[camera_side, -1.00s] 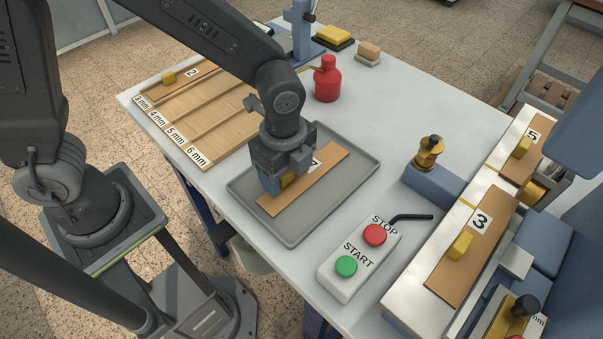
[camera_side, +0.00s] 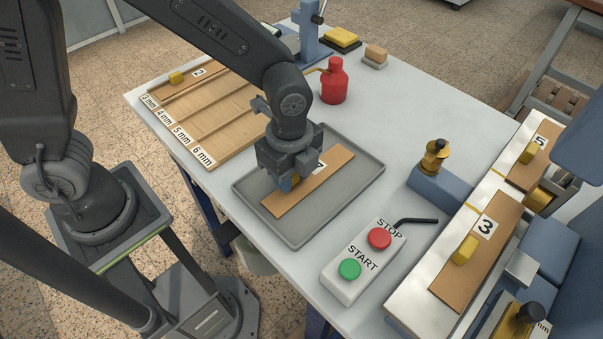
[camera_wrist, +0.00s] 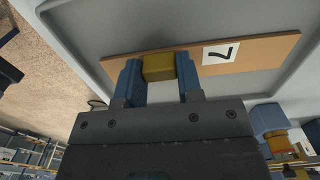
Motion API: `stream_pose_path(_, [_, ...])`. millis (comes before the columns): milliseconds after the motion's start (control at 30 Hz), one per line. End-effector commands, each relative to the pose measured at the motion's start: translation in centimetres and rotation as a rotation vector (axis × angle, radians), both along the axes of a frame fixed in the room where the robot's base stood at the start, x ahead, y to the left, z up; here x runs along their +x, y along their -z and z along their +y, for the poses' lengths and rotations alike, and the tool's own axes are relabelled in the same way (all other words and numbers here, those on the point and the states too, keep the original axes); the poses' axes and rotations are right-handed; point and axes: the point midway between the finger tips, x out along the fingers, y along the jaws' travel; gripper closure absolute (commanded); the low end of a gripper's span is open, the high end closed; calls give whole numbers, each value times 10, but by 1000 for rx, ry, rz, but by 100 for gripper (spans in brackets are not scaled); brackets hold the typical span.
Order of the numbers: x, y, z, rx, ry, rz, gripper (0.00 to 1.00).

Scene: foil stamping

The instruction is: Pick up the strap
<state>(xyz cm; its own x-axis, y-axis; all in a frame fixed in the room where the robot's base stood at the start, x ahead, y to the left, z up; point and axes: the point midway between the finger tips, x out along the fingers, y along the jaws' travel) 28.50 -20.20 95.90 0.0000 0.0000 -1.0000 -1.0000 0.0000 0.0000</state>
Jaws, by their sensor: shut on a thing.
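The strap (camera_side: 318,181) is a flat tan strip with a yellow block and a white label, which reads 7 in the wrist view. It lies in the grey tray (camera_side: 366,181), with no clear gap beneath it. It also shows in the wrist view (camera_wrist: 260,50). My gripper (camera_side: 292,184) is over the strap's near half, pointing down. In the wrist view my gripper (camera_wrist: 160,75) has its blue fingers on both sides of the yellow block (camera_wrist: 159,66), shut on it. In the side view my gripper hides most of the block.
A wooden rack (camera_side: 213,134) with millimetre labels stands to the left. A red bottle (camera_side: 333,82) is behind the tray. A START/STOP box (camera_side: 355,272) stands in front right. The machine bed with strap 3 (camera_side: 475,255) and strap 5 (camera_side: 529,164) is at right.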

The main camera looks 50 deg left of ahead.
Motion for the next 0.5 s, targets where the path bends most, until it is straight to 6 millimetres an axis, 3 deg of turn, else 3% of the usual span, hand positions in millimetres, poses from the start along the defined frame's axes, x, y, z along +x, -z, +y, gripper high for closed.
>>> stream_pose_path(167, [1,-13,0,-2,0,-4,90])
stream_pose_path(500, [0,-78,0,-2,0,-5,90])
